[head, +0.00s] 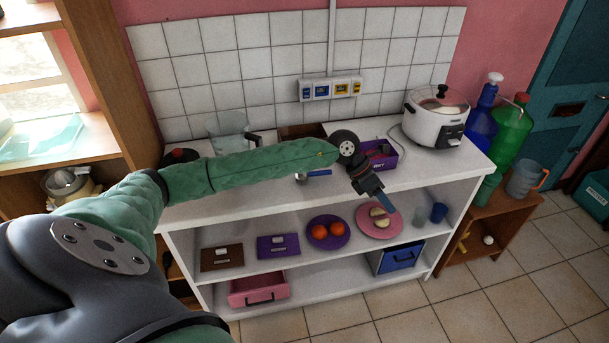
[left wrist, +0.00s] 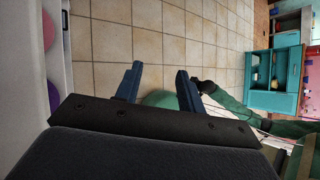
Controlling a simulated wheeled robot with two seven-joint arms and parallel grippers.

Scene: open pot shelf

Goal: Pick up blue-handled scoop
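The blue-handled scoop (head: 317,173) lies on the white counter top, near its front edge. Its blue handle shows below my left forearm, and its metal end points left. My forearm passes close above it in the picture, so part of it may be hidden. My left gripper (head: 388,203) is to the right of the scoop, pointing down in front of the shelf's edge. In the left wrist view its two blue fingers (left wrist: 158,69) stand apart with nothing between them. The scoop is not seen there. My right gripper cannot be made out.
A purple box (head: 382,160) and a white rice cooker (head: 437,120) stand on the counter to the right. A glass jug (head: 228,129) stands at the left. The shelf below holds a pink plate (head: 372,229), a purple plate (head: 340,240) with oranges, and cups. Floor is open in front.

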